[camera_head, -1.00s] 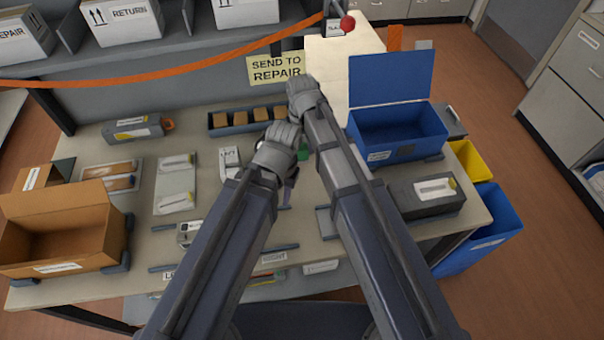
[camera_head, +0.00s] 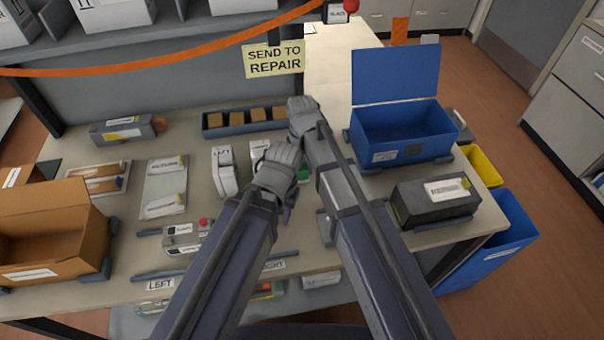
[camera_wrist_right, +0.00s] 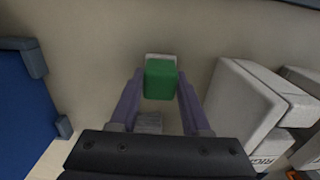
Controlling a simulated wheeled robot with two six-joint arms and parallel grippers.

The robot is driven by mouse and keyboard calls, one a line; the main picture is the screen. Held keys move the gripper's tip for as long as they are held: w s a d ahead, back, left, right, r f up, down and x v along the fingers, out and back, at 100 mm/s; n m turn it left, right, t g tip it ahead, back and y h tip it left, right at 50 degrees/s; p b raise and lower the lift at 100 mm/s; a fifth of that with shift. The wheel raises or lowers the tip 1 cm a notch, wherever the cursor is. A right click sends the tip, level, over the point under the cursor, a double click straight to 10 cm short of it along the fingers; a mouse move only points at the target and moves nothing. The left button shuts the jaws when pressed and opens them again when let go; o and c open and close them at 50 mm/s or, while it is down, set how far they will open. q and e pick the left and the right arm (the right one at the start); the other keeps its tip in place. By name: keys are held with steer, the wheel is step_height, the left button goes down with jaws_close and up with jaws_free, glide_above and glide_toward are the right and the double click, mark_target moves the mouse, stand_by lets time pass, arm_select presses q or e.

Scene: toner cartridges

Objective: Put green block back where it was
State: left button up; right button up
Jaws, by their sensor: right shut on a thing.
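The green block (camera_wrist_right: 160,80) sits between the two purple fingers of my right gripper (camera_wrist_right: 158,90), which is shut on it. A pale piece shows just behind the block in the right wrist view. In the head view only a small green patch (camera_head: 304,171) shows beside my left wrist; the arms hide the rest, including the right fingertips. My left gripper (camera_head: 287,213) is mostly hidden behind its own wrist, with a bit of purple finger showing, so its opening is unclear. A white unit labelled RIGHT (camera_wrist_right: 245,105) stands to the right of the block in the wrist view.
A white unit (camera_head: 224,172) stands left of my arms. A tray of brown blocks (camera_head: 245,128) lies behind. The open blue bin (camera_head: 402,135) and a dark cartridge (camera_head: 434,204) are at right. An open cardboard box (camera_head: 50,235) is at left.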

mark_target(302, 167)
arm_select(q)
steer(key=shift+f, duration=0.15)
arm_select(e)
steer(key=shift+f, duration=0.1)
arm_select(q)
steer(key=shift+f, duration=0.1)
arm_select(e)
steer(key=shift+f, duration=0.1)
arm_select(q)
steer(key=shift+f, duration=0.15)
arm_select(e)
steer(key=shift+f, duration=0.15)
steer(key=o, duration=1.2)
arm_select(q)
step_height(302, 167, up, 13)
steer(key=p, duration=1.2)
steer(key=shift+f, duration=0.2)
arm_select(e)
step_height(302, 167, up, 12)
steer(key=shift+r, duration=0.25)
